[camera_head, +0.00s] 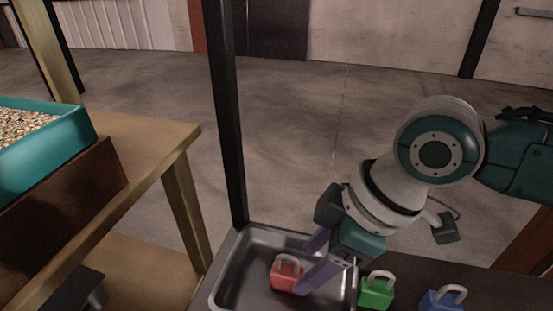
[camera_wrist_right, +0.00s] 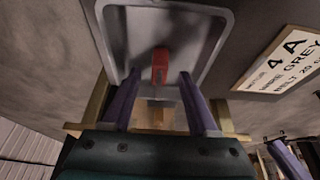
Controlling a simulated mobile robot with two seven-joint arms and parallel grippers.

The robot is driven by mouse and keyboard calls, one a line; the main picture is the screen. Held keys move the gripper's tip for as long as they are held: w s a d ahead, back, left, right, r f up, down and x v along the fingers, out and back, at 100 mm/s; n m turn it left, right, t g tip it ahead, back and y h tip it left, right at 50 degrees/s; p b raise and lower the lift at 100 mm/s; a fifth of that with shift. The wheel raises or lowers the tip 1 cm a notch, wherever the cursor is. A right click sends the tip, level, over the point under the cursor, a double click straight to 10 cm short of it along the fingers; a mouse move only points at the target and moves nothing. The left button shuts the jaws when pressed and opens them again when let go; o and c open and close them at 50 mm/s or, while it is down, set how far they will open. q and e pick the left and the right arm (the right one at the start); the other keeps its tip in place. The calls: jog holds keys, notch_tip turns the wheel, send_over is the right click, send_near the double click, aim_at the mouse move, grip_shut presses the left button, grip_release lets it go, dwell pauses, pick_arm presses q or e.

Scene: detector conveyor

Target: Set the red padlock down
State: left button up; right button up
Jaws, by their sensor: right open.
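The red padlock (camera_head: 286,277) is in the metal tray (camera_head: 231,262), with its grey shackle up. My right gripper (camera_head: 306,266) reaches down from the right over the tray, its purple fingers apart beside the padlock. In the right wrist view the red padlock (camera_wrist_right: 160,62) lies between and just beyond the spread fingertips of my right gripper (camera_wrist_right: 158,80), with a gap on both sides. The underside of the padlock is not clear to see. My left gripper is not in view.
A green padlock (camera_head: 376,293) and a blue padlock (camera_head: 440,302) stand right of the tray. A dark post (camera_head: 226,120) rises behind the tray. At left, a wooden table (camera_head: 160,140) bears a teal bin (camera_head: 50,150). A label (camera_wrist_right: 283,62) shows beside the tray.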

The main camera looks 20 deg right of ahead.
jog(key=p+v, duration=0.1)
jog(key=v, duration=0.6)
jog(key=s+a+m+t, duration=0.1)
jog(key=s+a+m, duration=0.2)
jog(key=s+a, duration=0.25)
jog(key=s+d+m+h, duration=0.3)
jog(key=s+d+m, duration=0.3)
jog(key=s+d, duration=0.2)
jog(key=shift+s+d+h, duration=0.2)
jog(key=shift+d+h, duration=0.1)
jog(key=shift+d, duration=0.05)
jog(key=shift+r, duration=0.1)
